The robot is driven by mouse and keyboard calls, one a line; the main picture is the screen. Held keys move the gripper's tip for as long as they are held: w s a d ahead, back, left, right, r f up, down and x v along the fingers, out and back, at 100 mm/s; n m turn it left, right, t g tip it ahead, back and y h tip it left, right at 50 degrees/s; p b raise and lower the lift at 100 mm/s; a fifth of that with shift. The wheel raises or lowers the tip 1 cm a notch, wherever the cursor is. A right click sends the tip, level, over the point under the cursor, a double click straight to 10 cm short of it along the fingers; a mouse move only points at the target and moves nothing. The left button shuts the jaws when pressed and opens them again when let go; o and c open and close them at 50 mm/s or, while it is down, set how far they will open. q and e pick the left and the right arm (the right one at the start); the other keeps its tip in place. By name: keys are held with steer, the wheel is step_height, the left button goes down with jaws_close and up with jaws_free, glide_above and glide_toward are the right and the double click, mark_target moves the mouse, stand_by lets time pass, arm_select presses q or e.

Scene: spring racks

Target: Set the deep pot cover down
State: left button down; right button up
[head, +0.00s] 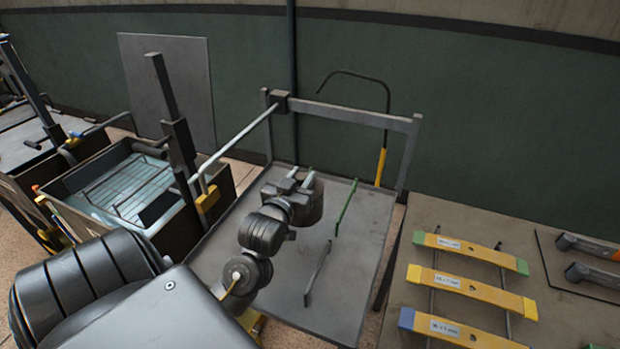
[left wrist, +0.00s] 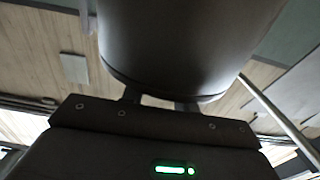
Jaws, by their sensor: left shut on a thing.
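The deep pot cover (head: 313,207) is a dark grey, rounded cylinder at the end of my left arm in the head view. My left gripper (head: 297,183) is shut on it. In the left wrist view the cover (left wrist: 190,40) fills the upper middle, close in front of the jaws, and the fingers (left wrist: 160,101) meet its lower edge. The cover appears over the grey table (head: 350,275); I cannot tell whether it touches the top. My arm hides part of the table. My right gripper is not in view.
A green bar (head: 346,207) and a dark bar (head: 317,273) stand on the table, right of the cover. A metal frame (head: 355,115) rises behind. A water-filled tank (head: 115,190) is at left. Yellow spring racks (head: 470,287) lie at right. The table's front right looks clear.

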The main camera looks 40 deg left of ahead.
arm_select(q)
steer(key=shift+s+d+r, duration=0.2)
steer(key=shift+s+r, duration=0.1)
steer(key=shift+s, duration=0.25)
steer(key=shift+s+d+r, duration=0.15)
steer(key=shift+s+r, duration=0.15)
steer(key=shift+s, duration=0.25)
steer(key=shift+w+d, duration=0.1)
steer(key=w+d+f+m+t+h, duration=0.1)
steer(key=d+h, duration=0.4)
steer(key=d, duration=1.3)
steer(key=f+m, duration=0.1)
steer(key=m, duration=0.1)
steer(key=shift+w+d+f+m+h, duration=0.15)
steer(key=shift+w+d+m+h, duration=0.1)
steer(key=shift+d+m+h, duration=0.15)
steer(key=shift+a, duration=0.1)
